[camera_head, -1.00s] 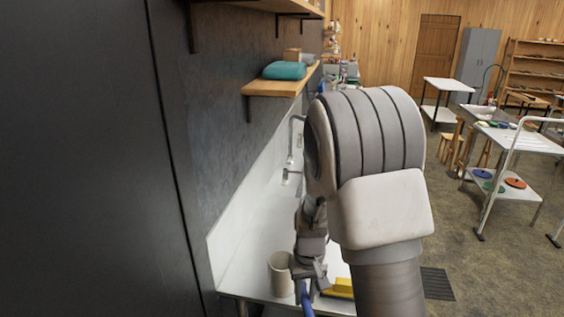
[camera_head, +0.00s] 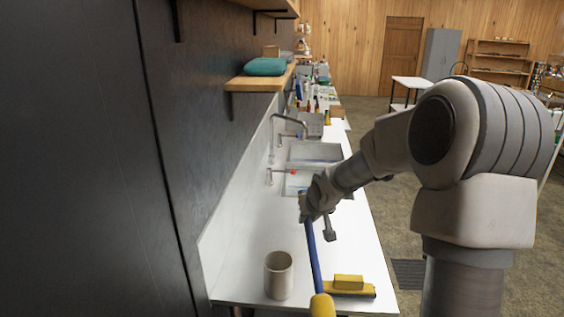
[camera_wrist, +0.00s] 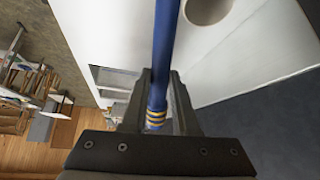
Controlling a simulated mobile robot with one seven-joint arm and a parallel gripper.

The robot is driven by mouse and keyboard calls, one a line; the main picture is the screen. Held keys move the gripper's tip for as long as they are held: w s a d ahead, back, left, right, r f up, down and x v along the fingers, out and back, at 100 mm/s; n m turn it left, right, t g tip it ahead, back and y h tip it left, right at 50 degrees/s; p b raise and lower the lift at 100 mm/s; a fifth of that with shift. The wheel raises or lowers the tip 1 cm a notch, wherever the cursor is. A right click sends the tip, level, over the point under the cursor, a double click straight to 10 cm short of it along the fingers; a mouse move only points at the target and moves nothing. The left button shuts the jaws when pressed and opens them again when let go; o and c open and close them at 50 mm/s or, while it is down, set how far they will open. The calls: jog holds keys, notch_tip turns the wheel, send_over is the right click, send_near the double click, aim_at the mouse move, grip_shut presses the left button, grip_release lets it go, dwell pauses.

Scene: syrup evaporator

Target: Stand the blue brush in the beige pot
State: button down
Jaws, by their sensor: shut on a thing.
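The blue brush (camera_head: 313,255) has a long blue handle with yellow bands near the held end and a yellow end (camera_head: 322,306) at the bottom of the head view. My gripper (camera_head: 306,208) is shut on the handle near its banded end. The handle also runs between the fingers (camera_wrist: 157,100) in the wrist view, where the brush's far end is out of frame. The beige pot (camera_head: 279,276) stands upright on the counter, left of the brush and apart from it. Its open rim (camera_wrist: 207,8) shows at the top of the wrist view.
A yellow block-like tool (camera_head: 348,287) lies on the white counter (camera_head: 240,262), right of the pot. Sinks (camera_head: 315,153) with a tap and several bottles stand farther back. A wooden shelf (camera_head: 262,82) with a teal bundle juts from the left wall.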

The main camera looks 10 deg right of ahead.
jog(key=w+r+t, duration=0.2)
jog(key=r, duration=0.1)
jog(key=shift+w+a+r+n+b, duration=0.1)
jog(key=shift+w+r+n+b, duration=0.1)
jog(key=shift+n+b, duration=0.15)
jog(key=shift+w+a+r+t+b, duration=0.1)
jog(key=shift+w+r+t+b, duration=0.1)
jog(key=shift+r+t, duration=0.25)
jog(key=shift+w+a+r+t+b, duration=0.1)
jog(key=shift+w+r+t, duration=0.05)
jog(key=shift+r+t, duration=0.3)
jog(key=s+a+r+n+t+y+b, duration=0.1)
jog(key=a+r+n+t+y+b, duration=0.2)
jog(key=r, duration=0.4)
jog(key=s+a+r+n+t+y+b, duration=0.1)
jog(key=s+a+r+n+t+y, duration=0.1)
jog(key=a+r+n+y, duration=0.3)
notch_tip(320, 180, down, 14)
jog(key=d+m+b, duration=0.1)
jog(key=m+b, duration=0.1)
jog(key=b, duration=1)
jog(key=shift+w+d+y, duration=0.2)
jog(key=shift+y, duration=0.1)
jog(key=shift+r+m, duration=0.1)
jog(key=shift+m, duration=0.15)
jog(key=c, duration=0.6)
grip_release()
